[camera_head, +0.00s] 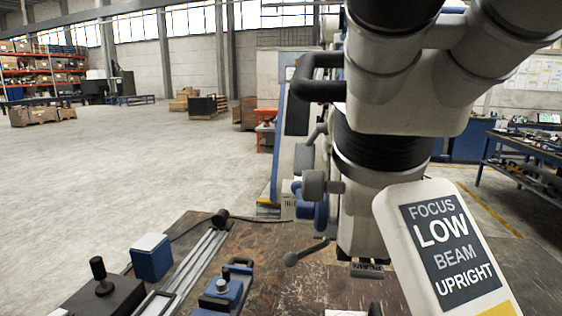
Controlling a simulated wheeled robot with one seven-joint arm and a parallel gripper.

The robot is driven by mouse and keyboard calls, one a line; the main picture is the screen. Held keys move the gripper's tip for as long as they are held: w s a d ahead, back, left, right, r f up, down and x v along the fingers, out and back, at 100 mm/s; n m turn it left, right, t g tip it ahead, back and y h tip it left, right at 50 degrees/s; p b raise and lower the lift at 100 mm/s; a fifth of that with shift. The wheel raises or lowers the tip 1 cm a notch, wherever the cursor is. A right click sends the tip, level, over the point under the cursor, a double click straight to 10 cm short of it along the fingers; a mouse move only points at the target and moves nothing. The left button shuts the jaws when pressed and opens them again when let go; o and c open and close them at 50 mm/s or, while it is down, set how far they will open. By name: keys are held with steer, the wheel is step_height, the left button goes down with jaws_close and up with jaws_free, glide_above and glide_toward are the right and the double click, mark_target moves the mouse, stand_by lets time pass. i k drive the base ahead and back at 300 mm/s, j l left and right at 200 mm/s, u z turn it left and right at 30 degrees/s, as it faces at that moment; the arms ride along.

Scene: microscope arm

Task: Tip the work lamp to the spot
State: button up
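No gripper of mine shows in this view. I cannot pick out the work lamp for certain. A large white and black microscope (405,115) stands at the right over a worn brown workbench (290,262), its top cut off by the frame. A tilted white panel (395,210) in front of it carries a dark label (448,250) reading "FOCUS LOW BEAM UPRIGHT". What the panel is fixed to is out of frame. A small black round part (221,217) with a dark cable stands at the bench's back. No marked spot is clear to me.
On the bench at left are a metal rail (190,268), a blue block (151,258), a black joystick box (100,296) and a blue clamp (222,291). Open concrete floor (120,170) lies beyond.

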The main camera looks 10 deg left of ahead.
mark_target(304, 152)
steer(key=i+j+u, duration=0.2)
steer(key=j, duration=0.15)
steer(key=j+u, duration=0.25)
steer(key=j, duration=0.15)
steer(key=i+j+u, duration=0.3)
steer(key=i+u, duration=0.45)
